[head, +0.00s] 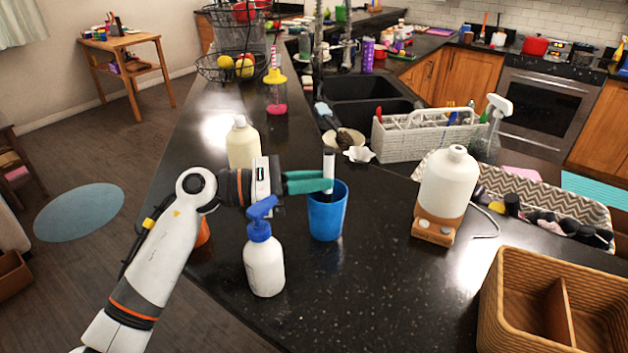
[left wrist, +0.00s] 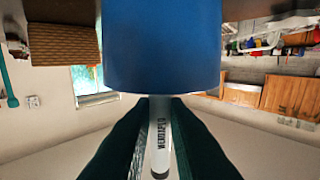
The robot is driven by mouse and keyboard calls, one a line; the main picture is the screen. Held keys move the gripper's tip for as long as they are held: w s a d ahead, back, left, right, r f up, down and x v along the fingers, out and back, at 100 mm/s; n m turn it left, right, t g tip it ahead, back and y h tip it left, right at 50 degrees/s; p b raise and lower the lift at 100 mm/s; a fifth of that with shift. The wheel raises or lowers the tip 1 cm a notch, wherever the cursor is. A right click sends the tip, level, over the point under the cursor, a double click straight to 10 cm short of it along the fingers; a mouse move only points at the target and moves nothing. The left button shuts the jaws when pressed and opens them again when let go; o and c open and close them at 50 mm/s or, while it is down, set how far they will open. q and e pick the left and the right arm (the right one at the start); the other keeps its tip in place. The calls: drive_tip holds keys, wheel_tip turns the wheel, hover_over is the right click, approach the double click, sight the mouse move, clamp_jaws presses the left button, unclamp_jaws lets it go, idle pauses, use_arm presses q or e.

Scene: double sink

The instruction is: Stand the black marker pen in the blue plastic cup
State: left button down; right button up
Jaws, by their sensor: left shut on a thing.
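The blue plastic cup (head: 327,218) stands upright on the dark counter, and its blue wall also fills the top middle of the left wrist view (left wrist: 162,45). The marker pen (head: 329,161) has a white barrel and a black lower part. It is upright over the cup, its lower end at or inside the mouth; how deep is hidden. My left gripper (head: 328,182) comes from the left at rim height with teal fingers shut on the pen. The left wrist view shows the white, lettered barrel (left wrist: 160,140) between the fingers. My right gripper is in neither view.
A white pump bottle with a blue head (head: 264,262) stands left of the cup, and a cream bottle (head: 243,145) behind my gripper. A white bottle on a wooden base (head: 445,195) and a wicker basket (head: 492,312) are to the right. Counter in front of the cup is clear.

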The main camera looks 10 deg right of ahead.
use_arm(q)
drive_tip(key=shift+f, duration=0.25)
drive_tip(key=c, duration=1.3)
unclamp_jaws()
drive_tip(key=shift+c, duration=0.2)
drive_tip(key=shift+a+f+b, duration=0.1)
drive_tip(key=shift+a+b, duration=0.15)
drive_tip(key=shift+b, duration=0.05)
drive_tip(key=a+b, duration=0.4)
drive_tip(key=a, duration=0.7)
drive_tip(key=shift+w+a+b, duration=0.15)
drive_tip(key=shift+a+b, duration=0.1)
drive_tip(key=shift+b, duration=0.15)
